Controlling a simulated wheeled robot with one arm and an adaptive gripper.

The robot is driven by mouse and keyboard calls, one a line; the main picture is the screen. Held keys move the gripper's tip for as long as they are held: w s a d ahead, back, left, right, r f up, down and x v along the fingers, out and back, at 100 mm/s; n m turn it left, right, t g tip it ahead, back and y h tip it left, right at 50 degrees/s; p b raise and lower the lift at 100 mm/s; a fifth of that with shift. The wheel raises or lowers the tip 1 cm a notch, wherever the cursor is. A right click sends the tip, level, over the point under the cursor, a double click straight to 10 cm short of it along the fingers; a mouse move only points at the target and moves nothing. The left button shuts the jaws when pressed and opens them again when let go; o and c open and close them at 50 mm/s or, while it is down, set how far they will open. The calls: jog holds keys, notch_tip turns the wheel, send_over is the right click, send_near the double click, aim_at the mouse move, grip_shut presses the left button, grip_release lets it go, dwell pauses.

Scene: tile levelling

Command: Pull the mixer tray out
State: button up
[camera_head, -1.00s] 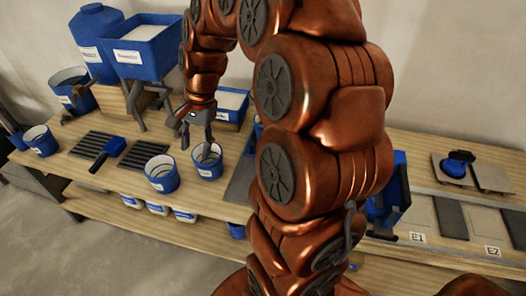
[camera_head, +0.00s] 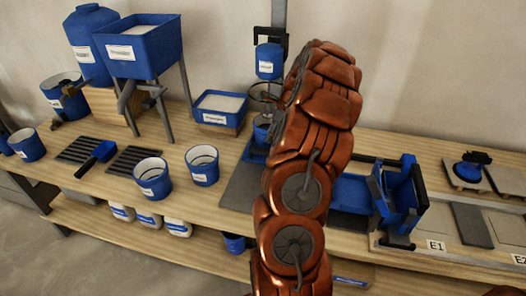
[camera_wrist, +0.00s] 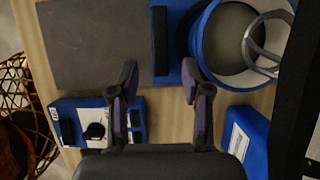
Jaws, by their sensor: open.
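The mixer tray (camera_wrist: 174,72) is a blue plate with a dark upright handle bar (camera_wrist: 159,40) at its left end in the wrist view. A blue-rimmed bucket (camera_wrist: 200,42) stands on it, with a grey ring-shaped mixer part (camera_wrist: 262,42) over its opening. In the head view the tray is mostly hidden behind my arm; the bucket (camera_head: 261,130) shows under the mixer (camera_head: 269,62). My gripper (camera_wrist: 158,66) is open and empty, its fingertips to either side of the handle's near end in the wrist view. I cannot tell its height above the handle. The head view hides it.
A dark mat (camera_wrist: 95,40) lies left of the tray. Two buckets (camera_head: 152,178) (camera_head: 202,165) stand on the bench, left of my arm. A blue frame (camera_head: 402,195) stands to the right.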

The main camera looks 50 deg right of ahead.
aim_at(262, 149)
jog(key=shift+x, duration=3.95)
jog(key=shift+s, duration=0.1)
jog(key=shift+c, duration=0.2)
grip_shut()
